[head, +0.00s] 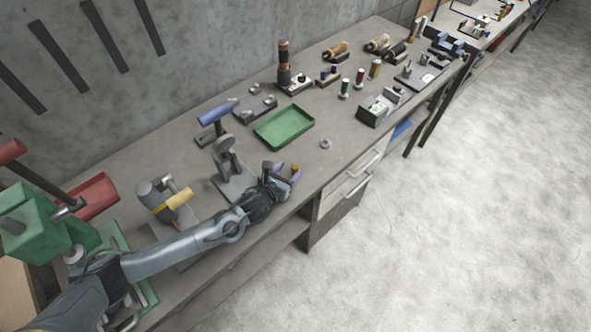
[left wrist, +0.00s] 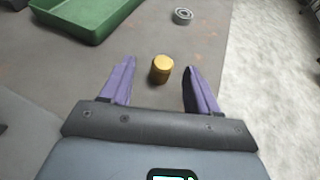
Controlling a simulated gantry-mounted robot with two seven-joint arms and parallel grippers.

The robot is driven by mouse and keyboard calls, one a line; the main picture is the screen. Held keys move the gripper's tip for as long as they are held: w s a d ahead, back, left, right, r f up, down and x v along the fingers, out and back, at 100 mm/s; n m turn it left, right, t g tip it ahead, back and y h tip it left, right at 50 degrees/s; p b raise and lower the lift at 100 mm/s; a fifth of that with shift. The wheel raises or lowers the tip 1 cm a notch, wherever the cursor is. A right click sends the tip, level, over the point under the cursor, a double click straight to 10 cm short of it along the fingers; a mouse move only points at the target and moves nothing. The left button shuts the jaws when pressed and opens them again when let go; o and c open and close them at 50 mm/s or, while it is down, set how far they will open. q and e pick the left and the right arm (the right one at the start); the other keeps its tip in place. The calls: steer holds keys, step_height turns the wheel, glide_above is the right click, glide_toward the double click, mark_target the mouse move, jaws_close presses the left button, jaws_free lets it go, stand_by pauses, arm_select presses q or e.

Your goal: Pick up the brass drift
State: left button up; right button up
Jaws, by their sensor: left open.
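The brass drift (left wrist: 161,69) is a short yellow-gold cylinder standing upright on the grey bench. In the left wrist view it sits between the tips of my left gripper (left wrist: 158,82), whose two purple fingers are spread apart and do not touch it. In the head view the drift (head: 295,168) is a small brown-gold spot beside the fingers of my left gripper (head: 285,178), near the bench's front edge. My right gripper is in neither view.
A green tray (head: 284,125) lies beyond the drift, with a small grey ring (head: 326,143) to its right. A grey stand (head: 228,160) is left of my gripper. The bench (head: 345,160) ends at its front edge close by. Several spools and tools stand farther back.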

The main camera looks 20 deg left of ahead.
mark_target(294, 169)
arm_select(q)
steer(key=shift+x, duration=2.55)
steer(key=shift+s+d+f, duration=0.15)
steer(key=shift+d+f, duration=0.05)
jaws_close()
